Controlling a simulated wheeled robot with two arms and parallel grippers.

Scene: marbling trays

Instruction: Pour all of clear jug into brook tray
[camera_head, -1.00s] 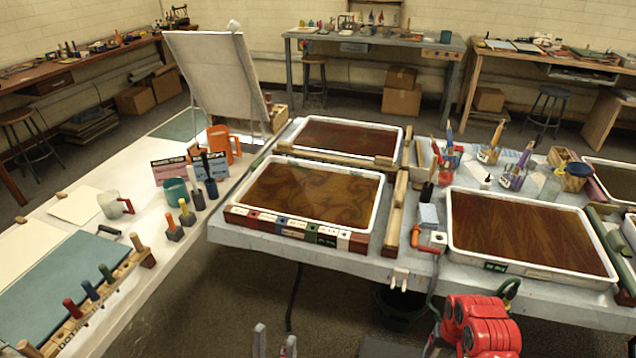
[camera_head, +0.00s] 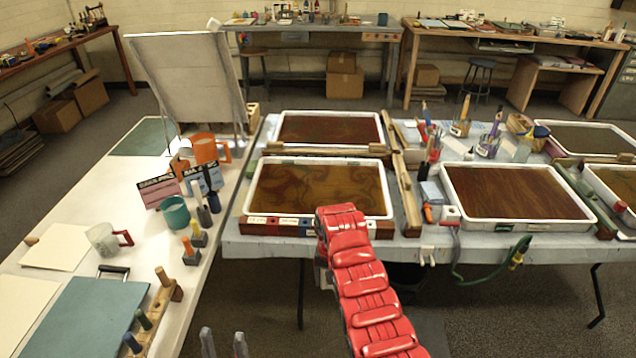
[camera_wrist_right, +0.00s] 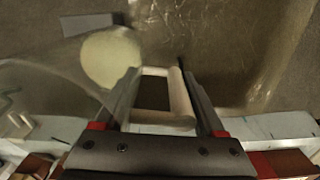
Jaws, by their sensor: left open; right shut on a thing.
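In the right wrist view my right gripper (camera_wrist_right: 162,92) is shut on the pale handle (camera_wrist_right: 182,98) of a clear jug (camera_wrist_right: 62,72). The jug's see-through body is on the left, with a pale yellow round patch in it. Brown marbled liquid lies below, with a pale tray rim near the bottom. In the head view my red right arm reaches to the front-left tray (camera_head: 388,214), hiding the gripper and jug. I cannot tell the jug's tilt or read which tray is brook. My left gripper (camera_head: 223,342) is open and empty, low in the head view.
Other trays stand behind (camera_head: 381,128) and to the right (camera_head: 592,222). Wooden bars (camera_head: 406,195) separate them.

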